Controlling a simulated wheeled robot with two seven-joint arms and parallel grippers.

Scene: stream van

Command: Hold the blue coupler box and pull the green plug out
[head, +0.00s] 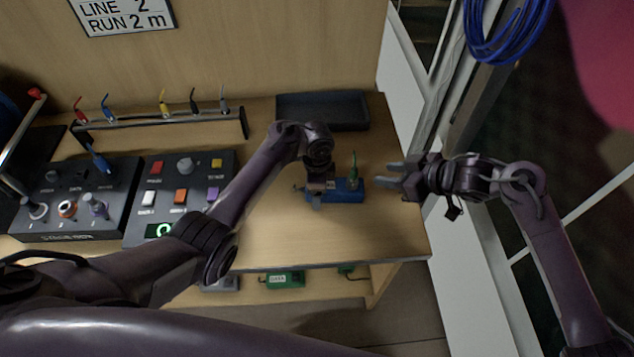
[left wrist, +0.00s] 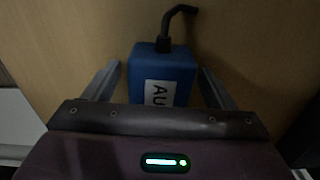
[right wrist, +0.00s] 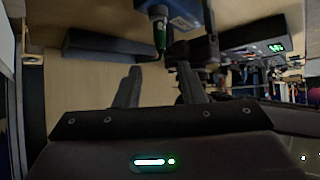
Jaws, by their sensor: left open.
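The blue coupler box (head: 348,190) lies on the wooden table, and the green plug (head: 354,170) stands upright in its right part. My left gripper (head: 314,197) is over the box's left end. In the left wrist view the blue box (left wrist: 176,66), with a white label and black cable, sits between its open fingers, with gaps on both sides. My right gripper (head: 381,174) is open and empty, just right of the plug and apart from it. In the right wrist view the green plug (right wrist: 160,36) shows beyond the fingertips, left of my left gripper.
A dark tray (head: 322,110) lies behind the box. Two control panels (head: 82,200) and a rack of coloured plugs (head: 160,120) fill the table's left. Bare tabletop lies in front of the box. The right table edge is close, beside a white frame (head: 470,240).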

